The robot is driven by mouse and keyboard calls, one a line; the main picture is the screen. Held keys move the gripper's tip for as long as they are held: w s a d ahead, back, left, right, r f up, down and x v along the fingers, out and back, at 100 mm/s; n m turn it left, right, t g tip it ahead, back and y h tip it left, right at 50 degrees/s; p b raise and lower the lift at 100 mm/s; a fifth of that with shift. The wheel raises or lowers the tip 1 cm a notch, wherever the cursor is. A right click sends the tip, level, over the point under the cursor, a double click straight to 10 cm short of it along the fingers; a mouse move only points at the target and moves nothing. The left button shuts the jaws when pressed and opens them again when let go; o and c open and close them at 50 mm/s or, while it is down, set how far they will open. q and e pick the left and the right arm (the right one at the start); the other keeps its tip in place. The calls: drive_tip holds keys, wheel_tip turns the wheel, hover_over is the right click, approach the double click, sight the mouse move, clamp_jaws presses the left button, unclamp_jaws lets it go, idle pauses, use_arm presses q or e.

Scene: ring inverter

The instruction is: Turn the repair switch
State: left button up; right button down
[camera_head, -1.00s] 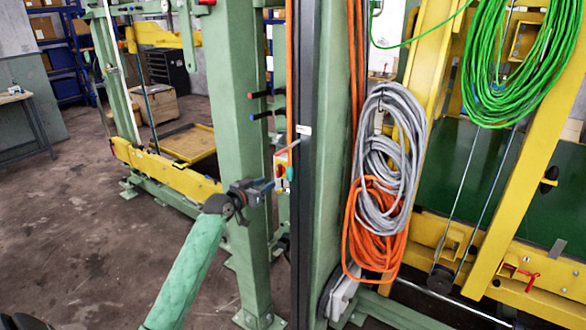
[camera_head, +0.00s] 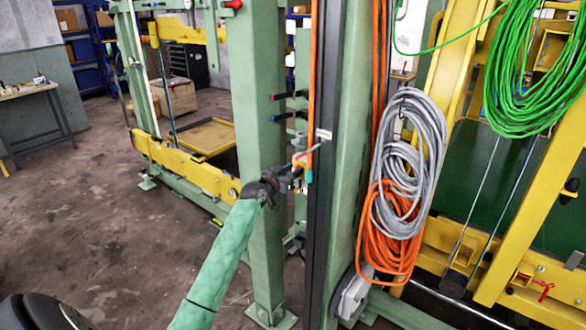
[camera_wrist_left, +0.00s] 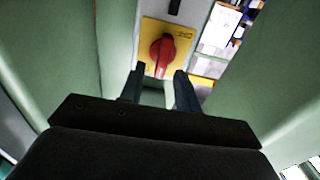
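The repair switch is a red rotary knob (camera_wrist_left: 162,55) on a yellow plate (camera_wrist_left: 183,35), seen in the left wrist view just beyond my left fingertips. In the head view the switch is small and partly hidden behind my left gripper (camera_head: 297,178), next to the green post. My left gripper (camera_wrist_left: 159,76) is open. In the wrist view its two dark fingers stand apart, one to each side below the knob, with nothing between them. I cannot tell whether a fingertip touches the knob or plate. My right gripper is not in view.
A green post (camera_head: 262,110) stands close to my left wrist, and a dark vertical rail (camera_head: 322,140) is just right of the gripper. Coiled grey cable (camera_head: 410,150) and orange cable (camera_head: 385,250) hang further right. Open floor (camera_head: 100,230) lies to the left.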

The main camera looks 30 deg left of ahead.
use_arm(q)
drive_tip(key=shift+w, duration=0.15)
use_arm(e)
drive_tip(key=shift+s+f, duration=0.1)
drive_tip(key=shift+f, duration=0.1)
use_arm(q)
clamp_jaws()
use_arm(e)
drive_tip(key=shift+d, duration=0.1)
